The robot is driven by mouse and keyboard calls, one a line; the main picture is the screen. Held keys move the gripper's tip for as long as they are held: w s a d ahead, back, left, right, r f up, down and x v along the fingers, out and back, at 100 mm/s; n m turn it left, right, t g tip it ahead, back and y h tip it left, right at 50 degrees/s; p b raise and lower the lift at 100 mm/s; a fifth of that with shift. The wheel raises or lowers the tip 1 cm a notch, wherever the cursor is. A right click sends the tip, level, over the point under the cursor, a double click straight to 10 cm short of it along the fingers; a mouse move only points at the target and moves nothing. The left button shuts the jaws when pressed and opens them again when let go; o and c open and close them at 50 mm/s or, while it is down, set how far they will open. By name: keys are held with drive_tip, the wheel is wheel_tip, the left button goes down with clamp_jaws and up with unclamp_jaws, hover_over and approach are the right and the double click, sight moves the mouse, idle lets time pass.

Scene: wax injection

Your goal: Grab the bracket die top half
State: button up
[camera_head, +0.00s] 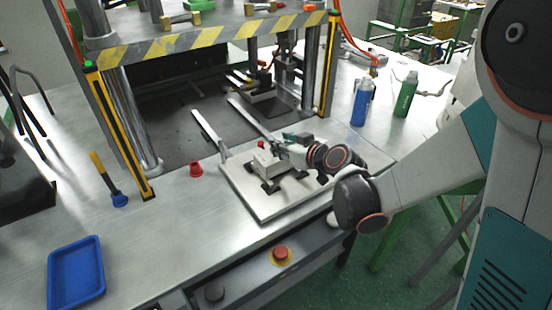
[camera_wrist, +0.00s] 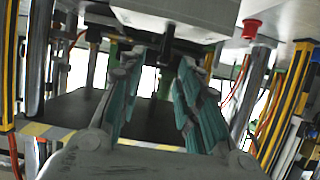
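The bracket die, a light grey block (camera_head: 268,164), sits on the pale square plate (camera_head: 262,214) at the front of the press. I cannot make out a seam between its halves. My gripper (camera_head: 286,146) is low at the die's back right side, with the arm coming in from the right. In the wrist view, the two teal-padded fingers of my gripper (camera_wrist: 160,62) stand apart. A pale block (camera_wrist: 185,14), likely the die, fills the top of that view just beyond the fingertips. Whether the fingers touch it cannot be told.
Yellow-and-black press posts (camera_head: 118,132) stand behind the plate. A red knob (camera_head: 196,169) and a blue-tipped brush (camera_head: 119,198) are to the left. A blue tray (camera_head: 76,272) lies front left. Blue (camera_head: 362,102) and green (camera_head: 405,95) bottles stand back right.

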drive_tip(key=x, duration=0.2)
drive_tip(key=b+x, duration=0.1)
drive_tip(key=x, duration=0.1)
drive_tip(key=shift+f, duration=0.35)
drive_tip(key=shift+r, duration=0.1)
clamp_jaws()
